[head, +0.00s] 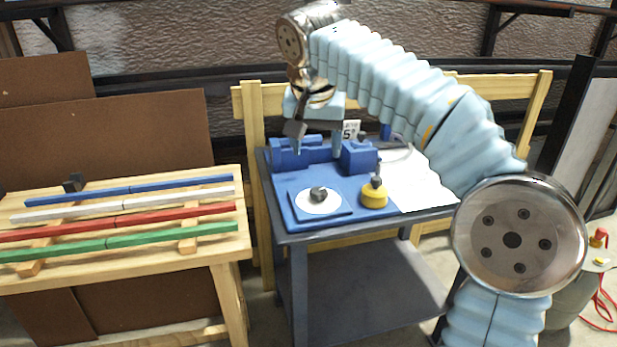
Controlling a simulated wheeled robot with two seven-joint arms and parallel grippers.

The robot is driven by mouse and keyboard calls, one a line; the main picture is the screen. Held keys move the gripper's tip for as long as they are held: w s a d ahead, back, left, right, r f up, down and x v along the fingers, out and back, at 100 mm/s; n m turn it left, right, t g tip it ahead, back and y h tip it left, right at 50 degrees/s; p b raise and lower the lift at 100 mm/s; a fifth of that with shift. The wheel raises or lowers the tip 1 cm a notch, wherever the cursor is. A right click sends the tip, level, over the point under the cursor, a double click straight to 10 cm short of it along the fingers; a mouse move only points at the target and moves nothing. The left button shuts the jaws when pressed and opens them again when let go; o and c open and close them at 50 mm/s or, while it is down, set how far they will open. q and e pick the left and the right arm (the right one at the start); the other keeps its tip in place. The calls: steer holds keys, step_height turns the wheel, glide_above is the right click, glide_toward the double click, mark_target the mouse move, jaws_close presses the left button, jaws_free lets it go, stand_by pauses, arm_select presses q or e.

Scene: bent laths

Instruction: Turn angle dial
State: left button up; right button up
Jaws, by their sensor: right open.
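The angle dial (318,202) is a white disc with a dark knob, on a blue plate at the front of the blue bending machine (300,152). The angle that its knob points to is too small to read. My right gripper (317,147) hangs fingers-down above the machine's rear part, behind and above the dial. Its fingers are apart with nothing seen between them, and it does not touch the dial. My left gripper is not in view.
A yellow knob (373,194) stands right of the dial. A small number card (350,129) stands behind the machine. White sheets (425,185) lie on the right of the grey cart (345,229). A wooden bench (120,265) at left holds blue, white, red and green laths (150,212).

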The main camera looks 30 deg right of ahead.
mark_target(319, 191)
steer(key=b+x, duration=0.2)
steer(key=x, duration=1.1)
steer(key=shift+w+f, duration=0.1)
steer(key=shift+f, duration=0.2)
steer(key=c, duration=1.1)
steer(key=shift+o, duration=0.2)
steer(key=shift+d, duration=0.1)
